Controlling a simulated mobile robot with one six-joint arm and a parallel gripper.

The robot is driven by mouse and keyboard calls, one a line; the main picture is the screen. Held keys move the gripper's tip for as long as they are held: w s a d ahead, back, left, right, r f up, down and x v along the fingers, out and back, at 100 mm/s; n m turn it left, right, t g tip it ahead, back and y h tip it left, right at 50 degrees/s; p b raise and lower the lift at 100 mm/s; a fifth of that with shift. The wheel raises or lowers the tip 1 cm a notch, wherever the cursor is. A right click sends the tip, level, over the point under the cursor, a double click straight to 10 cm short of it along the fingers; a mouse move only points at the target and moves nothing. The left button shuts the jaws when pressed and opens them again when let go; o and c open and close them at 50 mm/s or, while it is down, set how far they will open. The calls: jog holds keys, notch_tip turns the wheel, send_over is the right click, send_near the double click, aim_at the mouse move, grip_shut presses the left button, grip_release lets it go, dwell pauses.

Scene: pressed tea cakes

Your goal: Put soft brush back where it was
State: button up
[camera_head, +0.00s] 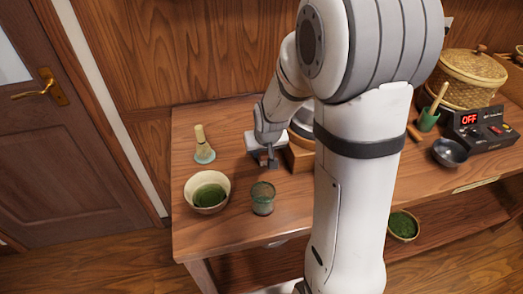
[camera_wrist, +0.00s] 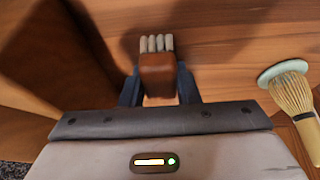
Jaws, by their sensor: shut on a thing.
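The soft brush (camera_wrist: 158,72) shows in the wrist view as a brown block with a row of pale bristles pointing away from me. My gripper (camera_wrist: 159,86) is shut on its brown body, with a dark finger on each side. In the camera_head view my gripper (camera_head: 271,163) is over the left part of the table, beside a wooden box (camera_head: 299,157). I cannot make out the brush there. In the wrist view, the bristles appear over the wooden tabletop; I cannot tell whether they touch it.
A bamboo whisk (camera_head: 201,135) on a pale green stand, a bowl of green tea (camera_head: 208,192) and a green glass cup (camera_head: 262,198) stand left and in front. My arm hides the table's middle. A green cup (camera_head: 428,120), dark bowl (camera_head: 449,153) and "OFF" device (camera_head: 482,130) stand right.

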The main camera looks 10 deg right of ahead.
jog(key=shift+f, duration=0.2)
jog(key=o, duration=0.9)
jog(key=shift+r, duration=0.1)
jog(key=shift+r, duration=0.45)
jog(key=v, duration=1.1)
jog(key=s, duration=0.5)
jog(key=s+r+g, duration=0.1)
jog(key=s, duration=0.5)
jog(key=s+r+g, duration=0.1)
jog(key=s, duration=0.4)
jog(key=shift+s+r+p, duration=0.15)
jog(key=shift+s+p, duration=0.2)
jog(key=shift+s, duration=0.05)
jog(key=shift+r, duration=0.1)
jog(key=shift+r+p, duration=0.3)
jog(key=shift+p, duration=0.05)
